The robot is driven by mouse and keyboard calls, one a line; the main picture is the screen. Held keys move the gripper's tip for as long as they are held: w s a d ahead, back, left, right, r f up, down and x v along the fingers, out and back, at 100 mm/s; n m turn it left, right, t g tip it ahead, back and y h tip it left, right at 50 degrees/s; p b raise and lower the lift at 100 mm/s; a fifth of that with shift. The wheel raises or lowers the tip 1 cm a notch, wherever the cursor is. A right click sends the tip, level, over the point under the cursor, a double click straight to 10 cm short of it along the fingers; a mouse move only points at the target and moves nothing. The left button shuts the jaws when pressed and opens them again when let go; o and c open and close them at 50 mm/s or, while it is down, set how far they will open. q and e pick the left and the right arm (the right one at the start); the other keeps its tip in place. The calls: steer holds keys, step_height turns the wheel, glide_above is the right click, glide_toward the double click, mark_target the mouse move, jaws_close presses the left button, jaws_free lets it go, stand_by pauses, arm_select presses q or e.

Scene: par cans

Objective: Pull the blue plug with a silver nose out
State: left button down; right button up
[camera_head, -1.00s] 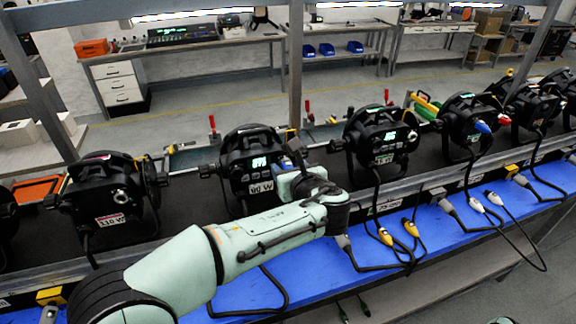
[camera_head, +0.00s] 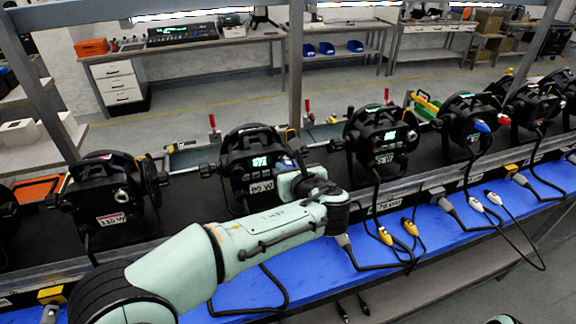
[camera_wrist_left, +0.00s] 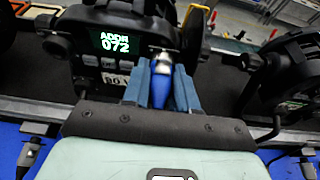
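The blue plug with a silver nose (camera_wrist_left: 160,88) sits between the two dark blue fingers of my left gripper (camera_wrist_left: 163,82) in the left wrist view. The fingers press along both sides of its body. Its silver nose points at the panel of a black par can (camera_wrist_left: 112,50) with a green display reading 072; whether it is still seated in the socket cannot be told. In the head view my left gripper (camera_head: 292,168) is at the right side of this par can (camera_head: 250,150), and the plug is mostly hidden. My right gripper is not in view.
Par cans stand on both sides, one at the left (camera_head: 105,190) and one at the right (camera_head: 383,135). Another blue plug (camera_head: 481,126) is on a can further right. Yellow plugs (camera_head: 411,228) and cables lie on the blue bench strip (camera_head: 330,265) in front.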

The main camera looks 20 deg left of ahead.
arm_select(q)
steer(key=shift+s+d, duration=0.2)
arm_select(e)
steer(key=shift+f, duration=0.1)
arm_select(q)
steer(key=shift+s+d, duration=0.3)
steer(key=shift+s, duration=0.15)
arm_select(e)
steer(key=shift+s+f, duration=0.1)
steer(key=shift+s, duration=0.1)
arm_select(q)
steer(key=shift+s+d, duration=0.2)
steer(key=shift+s, duration=0.1)
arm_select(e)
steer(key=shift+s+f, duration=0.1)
arm_select(q)
steer(key=shift+s+d+b, duration=0.3)
steer(key=shift+s+d, duration=0.1)
steer(key=shift+s, duration=0.25)
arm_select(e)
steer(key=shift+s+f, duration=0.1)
arm_select(q)
steer(key=shift+s+d, duration=0.2)
steer(key=shift+s, duration=0.1)
